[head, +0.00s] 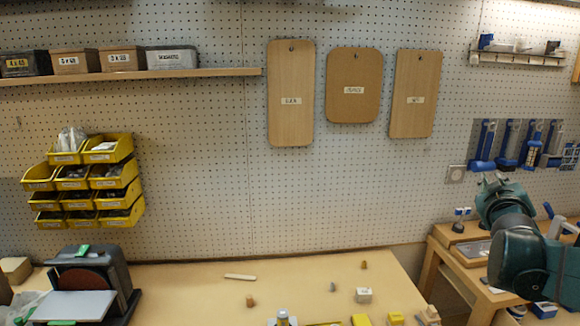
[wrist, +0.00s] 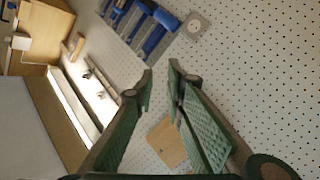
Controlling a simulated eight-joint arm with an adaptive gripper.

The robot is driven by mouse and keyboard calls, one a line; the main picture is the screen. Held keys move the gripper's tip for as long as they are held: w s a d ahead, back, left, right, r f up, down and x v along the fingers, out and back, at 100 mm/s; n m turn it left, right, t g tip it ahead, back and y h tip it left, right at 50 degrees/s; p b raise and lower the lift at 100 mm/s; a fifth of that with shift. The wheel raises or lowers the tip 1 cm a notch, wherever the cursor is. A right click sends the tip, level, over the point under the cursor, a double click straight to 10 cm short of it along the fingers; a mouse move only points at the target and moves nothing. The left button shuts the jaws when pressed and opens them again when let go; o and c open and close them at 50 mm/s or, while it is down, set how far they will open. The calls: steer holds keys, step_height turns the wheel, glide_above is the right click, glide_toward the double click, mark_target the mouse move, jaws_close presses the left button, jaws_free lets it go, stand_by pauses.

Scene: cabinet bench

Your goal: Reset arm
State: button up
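My arm, dark green, reaches in from the right edge of the head view. My gripper (head: 493,180) is raised in front of the pegboard, above the right-hand bench. In the wrist view my gripper (wrist: 160,72) shows two green fingers with a clear gap between the tips. It is open and nothing is between the fingers. Beyond it are the pegboard and a wooden board (wrist: 167,142).
Blue tools (head: 506,146) hang on the pegboard close to my gripper. A wooden bench (head: 440,262) stands below it. The main bench (head: 200,281) holds small blocks and a sander (head: 90,277). Yellow bins (head: 120,170) hang at left. Space before the middle pegboard is clear.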

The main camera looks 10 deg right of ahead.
steer(key=s+a+f+g+y, duration=0.2)
steer(key=s+a+f, duration=0.6)
steer(key=a, duration=0.7)
steer(key=s+a+f+g+y, duration=0.3)
steer(key=s+a+f, duration=0.4)
steer(key=a, duration=0.7)
steer(key=s+a+f+g+y, duration=0.2)
steer(key=s+a+f+y, duration=0.3)
steer(key=a, duration=1)
steer(key=s+f, duration=0.3)
steer(key=f, duration=0.1)
steer(key=shift+s+a+g+p, duration=0.3)
